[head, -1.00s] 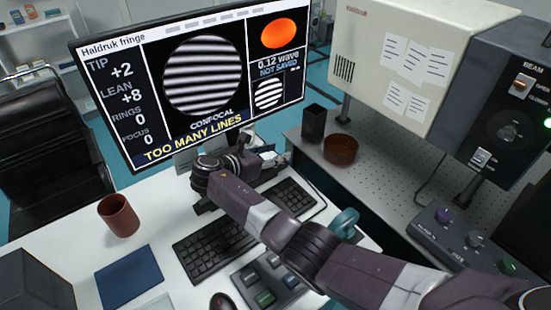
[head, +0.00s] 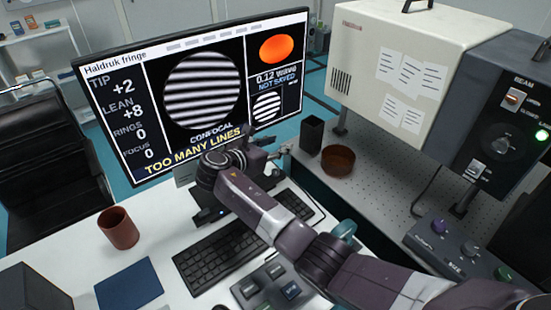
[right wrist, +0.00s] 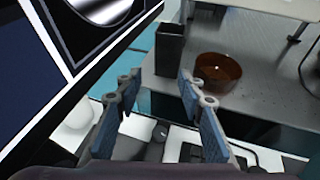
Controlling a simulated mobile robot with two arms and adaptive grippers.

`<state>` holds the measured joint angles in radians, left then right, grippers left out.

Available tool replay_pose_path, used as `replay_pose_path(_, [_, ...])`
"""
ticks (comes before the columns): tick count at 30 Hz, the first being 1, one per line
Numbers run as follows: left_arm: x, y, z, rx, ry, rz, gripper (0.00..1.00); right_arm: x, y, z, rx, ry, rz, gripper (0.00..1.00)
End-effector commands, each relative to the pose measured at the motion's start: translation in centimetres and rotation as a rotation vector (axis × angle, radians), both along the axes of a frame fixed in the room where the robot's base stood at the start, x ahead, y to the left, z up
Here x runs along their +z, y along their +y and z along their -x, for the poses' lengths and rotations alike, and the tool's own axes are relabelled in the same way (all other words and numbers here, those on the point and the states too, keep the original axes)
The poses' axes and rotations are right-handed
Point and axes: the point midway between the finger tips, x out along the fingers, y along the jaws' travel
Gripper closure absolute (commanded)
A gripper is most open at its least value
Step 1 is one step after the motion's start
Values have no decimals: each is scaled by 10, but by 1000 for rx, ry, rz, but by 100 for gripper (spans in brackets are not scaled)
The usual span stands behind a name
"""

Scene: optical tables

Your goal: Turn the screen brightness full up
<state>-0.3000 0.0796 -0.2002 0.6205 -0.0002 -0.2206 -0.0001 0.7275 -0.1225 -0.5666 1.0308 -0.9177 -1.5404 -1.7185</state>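The monitor (head: 110,78) stands at the back of the white desk and shows striped fringes, "TOO MANY LINES" and "NOT SAVED". Its screen is lit. My right gripper (head: 276,149) is in front of the monitor's lower right corner, and my wrist hides part of the bottom edge. In the right wrist view my gripper (right wrist: 160,80) has its two blue fingers apart with nothing between them; the monitor's edge (right wrist: 110,55) slants past on the left. I cannot make out a brightness control in either view. My left gripper is not in view.
Below my arm are a keyboard (head: 215,256) and a button pad (head: 268,287). A brown mug (head: 119,228) and blue pad (head: 128,285) are at left. Behind the gripper, a black holder (head: 312,135) and brown bowl (head: 338,160) stand on the perforated optical table (head: 385,180).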

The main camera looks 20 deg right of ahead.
Motion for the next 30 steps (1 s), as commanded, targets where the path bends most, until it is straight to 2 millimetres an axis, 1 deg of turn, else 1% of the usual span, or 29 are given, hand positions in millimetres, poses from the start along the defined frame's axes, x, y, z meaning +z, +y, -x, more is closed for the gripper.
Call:
replay_pose_path(1, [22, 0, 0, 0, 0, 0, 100, 4, -15, -4, 45, -8, 21, 64])
replay_pose_path(3, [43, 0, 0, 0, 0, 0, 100, 1, -30, -11, 143, -29, 44, 64])
replay_pose_path(6, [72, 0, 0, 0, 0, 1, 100, -7, -43, -13, 315, -50, 74, 64])
replay_pose_path(8, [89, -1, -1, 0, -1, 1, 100, -13, -46, -9, 428, -54, 83, 64])
replay_pose_path(9, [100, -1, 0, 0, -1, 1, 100, -17, -46, -4, 505, -51, 88, 64])
replay_pose_path(11, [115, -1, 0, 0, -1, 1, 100, -24, -43, 8, 621, -44, 86, 64])
replay_pose_path(12, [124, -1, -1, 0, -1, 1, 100, -29, -39, 18, 699, -35, 81, 64])
replay_pose_path(14, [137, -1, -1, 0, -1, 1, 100, -36, -32, 34, 805, -19, 70, 64])
replay_pose_path(15, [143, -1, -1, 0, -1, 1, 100, -41, -27, 46, 868, -7, 59, 64])
replay_pose_path(18, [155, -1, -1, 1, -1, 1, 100, -50, -15, 73, 995, 20, 32, 64])
replay_pose_path(21, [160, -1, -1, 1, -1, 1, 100, -57, -8, 91, 1069, 36, 10, 64])
replay_pose_path(22, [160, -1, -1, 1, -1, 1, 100, -59, -6, 94, 1082, 40, 6, 64])
replay_pose_path(24, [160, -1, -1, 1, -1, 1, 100, -62, -3, 96, 1099, 43, 0, 64])
replay_pose_path(26, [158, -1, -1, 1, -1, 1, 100, -65, -3, 92, 1102, 43, -1, 64])
replay_pose_path(30, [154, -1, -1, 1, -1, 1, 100, -72, 0, 76, 1099, 41, -2, 64])
